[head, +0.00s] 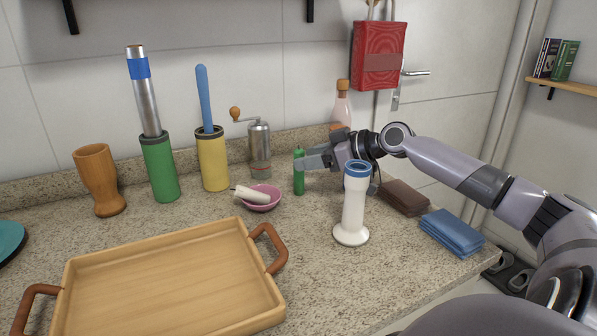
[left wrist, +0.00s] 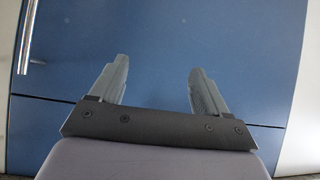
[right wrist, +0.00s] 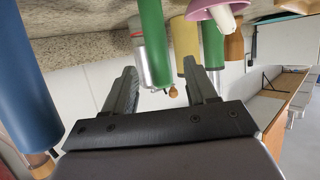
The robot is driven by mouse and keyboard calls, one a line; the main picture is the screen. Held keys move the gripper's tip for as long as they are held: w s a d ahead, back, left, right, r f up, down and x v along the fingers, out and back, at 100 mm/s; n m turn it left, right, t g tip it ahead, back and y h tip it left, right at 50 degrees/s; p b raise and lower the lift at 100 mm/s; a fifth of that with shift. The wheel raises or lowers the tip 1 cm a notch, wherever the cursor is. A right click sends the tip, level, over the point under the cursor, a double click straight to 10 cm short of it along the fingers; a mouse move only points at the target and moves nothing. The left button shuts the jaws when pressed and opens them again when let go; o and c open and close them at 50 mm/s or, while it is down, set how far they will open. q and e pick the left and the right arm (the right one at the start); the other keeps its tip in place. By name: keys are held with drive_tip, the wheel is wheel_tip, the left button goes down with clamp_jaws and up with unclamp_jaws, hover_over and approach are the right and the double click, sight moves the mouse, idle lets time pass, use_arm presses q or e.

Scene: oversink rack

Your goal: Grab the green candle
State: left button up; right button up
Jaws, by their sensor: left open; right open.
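The green candle (head: 299,174) stands upright on the counter, a slim dark green cylinder. My right gripper (head: 312,160) is at its right side, level with its upper part, with the fingertips at or very near it. In the right wrist view the candle (right wrist: 152,42) appears upside down, between the lines of the two open fingers (right wrist: 161,75). I cannot tell whether it touches a finger. My left gripper (left wrist: 158,75) is open and empty, facing a blue panel, and is outside the head view.
A pink bowl (head: 263,206) with a white candle (head: 250,195) lies left of the green candle. A grinder (head: 260,145) stands behind it. A white stand (head: 352,212) is close in front of my right gripper. A wooden tray (head: 165,240) fills the front left.

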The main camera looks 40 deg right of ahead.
drive_tip(key=shift+w, duration=0.15)
drive_tip(key=shift+p+x, duration=0.65)
drive_tip(key=shift+x, duration=1.9)
drive_tip(key=shift+f, duration=0.1)
drive_tip(key=shift+c, duration=0.3)
drive_tip(key=c, duration=1)
